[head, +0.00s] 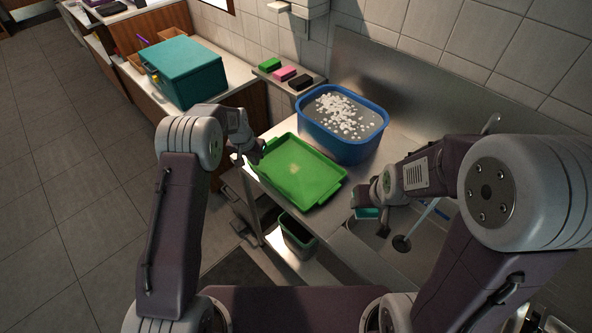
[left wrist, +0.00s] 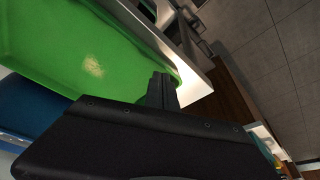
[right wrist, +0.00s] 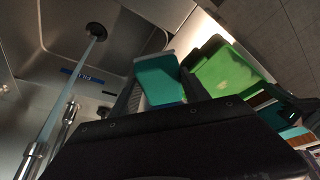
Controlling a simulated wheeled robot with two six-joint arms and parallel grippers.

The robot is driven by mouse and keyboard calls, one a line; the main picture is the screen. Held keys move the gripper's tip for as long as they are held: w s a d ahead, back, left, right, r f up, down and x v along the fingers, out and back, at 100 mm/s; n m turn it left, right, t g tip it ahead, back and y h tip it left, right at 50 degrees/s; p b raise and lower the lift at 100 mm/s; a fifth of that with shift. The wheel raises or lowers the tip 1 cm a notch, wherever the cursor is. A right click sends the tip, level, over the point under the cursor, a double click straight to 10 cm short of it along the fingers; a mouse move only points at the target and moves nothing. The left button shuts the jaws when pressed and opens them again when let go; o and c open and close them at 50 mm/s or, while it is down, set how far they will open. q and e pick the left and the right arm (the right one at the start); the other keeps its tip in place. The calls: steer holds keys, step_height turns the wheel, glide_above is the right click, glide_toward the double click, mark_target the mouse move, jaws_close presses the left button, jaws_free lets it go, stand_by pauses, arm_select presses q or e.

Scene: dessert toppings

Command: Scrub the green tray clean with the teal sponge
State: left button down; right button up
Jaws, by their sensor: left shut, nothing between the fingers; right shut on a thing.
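The green tray (head: 297,172) lies on the steel counter, with a pale smear (head: 293,168) near its middle. The tray fills the upper left of the left wrist view (left wrist: 60,40), where the smear also shows (left wrist: 93,66). My left gripper (head: 258,150) is shut and empty at the tray's left edge; its fingers show in the left wrist view (left wrist: 160,90). My right gripper (head: 368,215) is shut on the teal sponge (right wrist: 160,80), over the sink's near left side, to the right of the tray and apart from it. The sponge is partly hidden by the gripper in the head view.
A blue basin (head: 345,140) of water with white foam stands behind the tray. Green, pink (head: 285,74) and black sponges lie on a small ledge. A teal box (head: 185,70) stands at the left. The sink (head: 400,245) with running water is at the right; a bin (head: 298,235) is below.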

arm_select(q)
steer(key=shift+f+b, duration=0.3)
steer(key=shift+f, duration=0.15)
arm_select(e)
steer(key=shift+f, duration=0.35)
